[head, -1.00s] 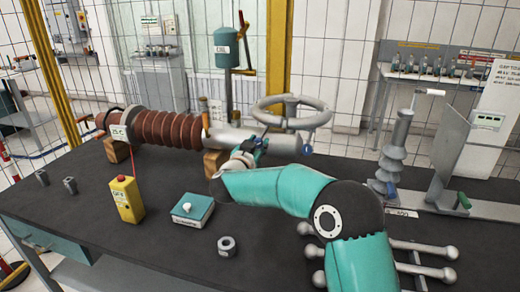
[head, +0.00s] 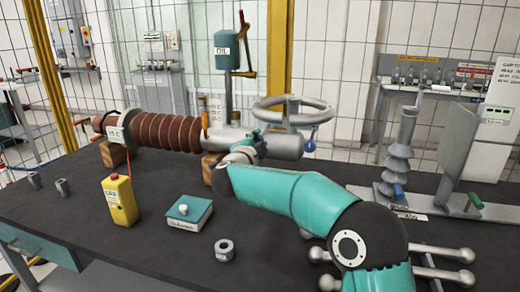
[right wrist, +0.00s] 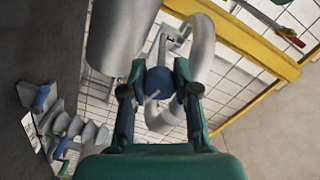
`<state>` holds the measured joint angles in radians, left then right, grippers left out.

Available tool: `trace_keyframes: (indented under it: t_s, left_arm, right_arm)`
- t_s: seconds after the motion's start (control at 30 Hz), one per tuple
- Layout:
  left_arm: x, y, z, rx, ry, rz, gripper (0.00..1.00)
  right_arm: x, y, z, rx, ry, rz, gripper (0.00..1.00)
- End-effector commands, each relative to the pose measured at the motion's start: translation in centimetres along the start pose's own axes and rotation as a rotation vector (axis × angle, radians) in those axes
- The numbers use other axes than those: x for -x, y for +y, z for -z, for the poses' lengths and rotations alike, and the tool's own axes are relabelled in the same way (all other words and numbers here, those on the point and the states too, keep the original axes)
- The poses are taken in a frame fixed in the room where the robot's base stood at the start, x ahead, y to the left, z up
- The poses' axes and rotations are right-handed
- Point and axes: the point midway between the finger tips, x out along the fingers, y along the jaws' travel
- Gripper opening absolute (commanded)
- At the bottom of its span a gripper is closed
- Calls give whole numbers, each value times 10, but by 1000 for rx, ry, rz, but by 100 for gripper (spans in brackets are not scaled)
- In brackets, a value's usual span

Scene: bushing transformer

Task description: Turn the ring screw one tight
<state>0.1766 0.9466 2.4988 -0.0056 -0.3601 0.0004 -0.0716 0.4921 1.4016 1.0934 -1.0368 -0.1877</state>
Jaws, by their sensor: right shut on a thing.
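The bushing (head: 165,131) lies across the table with brown ribs and a grey metal cylinder (head: 285,147) at its right end. My right gripper (head: 257,143) is at the near side of this cylinder, largely hidden by my own wrist in the head view. In the right wrist view, its two fingers (right wrist: 158,88) are shut on a round blue screw head (right wrist: 158,80) with a pale bar, apparently ring screw one. Another blue knob (head: 310,146) hangs at the cylinder's right end. My left gripper is out of view.
A grey handwheel (head: 291,107) stands above the cylinder, close to my right gripper. A yellow button box (head: 119,203), a teal box (head: 188,213) and a grey nut (head: 225,250) stand in front. A ribbed grey insulator (head: 399,163) is at right.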

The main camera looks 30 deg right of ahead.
Motion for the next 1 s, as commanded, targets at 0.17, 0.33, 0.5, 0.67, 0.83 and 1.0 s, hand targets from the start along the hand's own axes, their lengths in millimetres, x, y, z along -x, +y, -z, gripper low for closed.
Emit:
trace_keyframes:
  t_s: [0.17, 0.33, 0.5, 0.67, 0.83, 1.0]
  left_arm:
    - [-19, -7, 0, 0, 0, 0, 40]
    - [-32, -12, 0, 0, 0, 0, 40]
    - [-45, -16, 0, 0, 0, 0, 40]
    - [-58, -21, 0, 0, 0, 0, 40]
    - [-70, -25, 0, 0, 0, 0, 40]
    - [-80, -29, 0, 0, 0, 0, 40]
  right_arm:
    - [1, 9, -8, -164, -17, -4, 0]
    - [1, 10, -8, -325, -21, 1, 0]
    - [0, 10, -8, -487, -25, 5, 0]
    - [0, 10, -8, -638, -29, 11, 0]
    - [0, 10, -8, -792, -34, 16, 0]
    - [0, 9, -8, -921, -37, 20, 0]
